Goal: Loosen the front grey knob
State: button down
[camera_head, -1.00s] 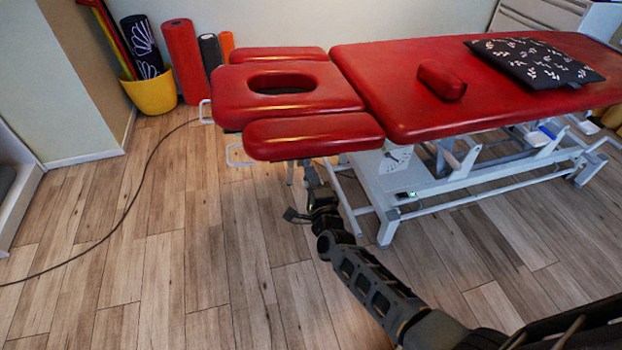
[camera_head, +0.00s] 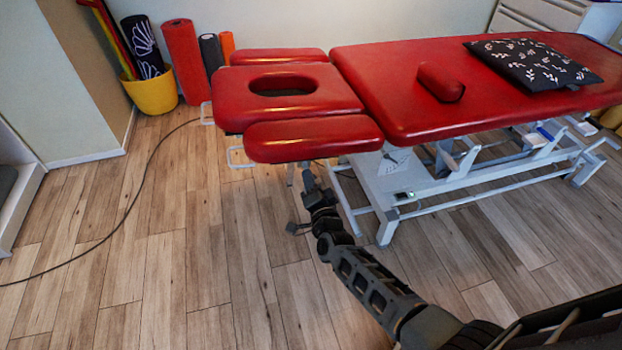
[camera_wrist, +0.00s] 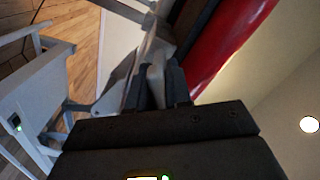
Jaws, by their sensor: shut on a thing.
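The treatment table has a red headrest with a front side pad (camera_head: 312,137). My gripper (camera_head: 306,172) reaches up under this pad from below, and its tips are partly hidden by the pad's edge. In the wrist view my gripper (camera_wrist: 155,88) has its dark fingers closed on a pale grey piece, which I take for the front grey knob (camera_wrist: 156,77). Only a small part of the knob shows between the fingers. In the head view the knob cannot be made out.
The table's white frame (camera_head: 384,228) stands just right of my arm. A wire loop handle (camera_head: 238,158) sticks out left under the headrest. A black cable (camera_head: 120,215) runs across the floor.

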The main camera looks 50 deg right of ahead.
jog(key=n+p, duration=0.1)
jog(key=n, duration=0.4)
jog(key=shift+n, duration=0.3)
jog(key=n+p, duration=0.1)
jog(key=n, duration=0.4)
jog(key=shift+p, duration=0.3)
jog(key=c, duration=1.1)
grip_release()
jog(key=shift+s+a, duration=0.1)
jog(key=shift+s, duration=0.05)
jog(key=shift+p+v, duration=0.55)
jog(key=shift+v, duration=3.2)
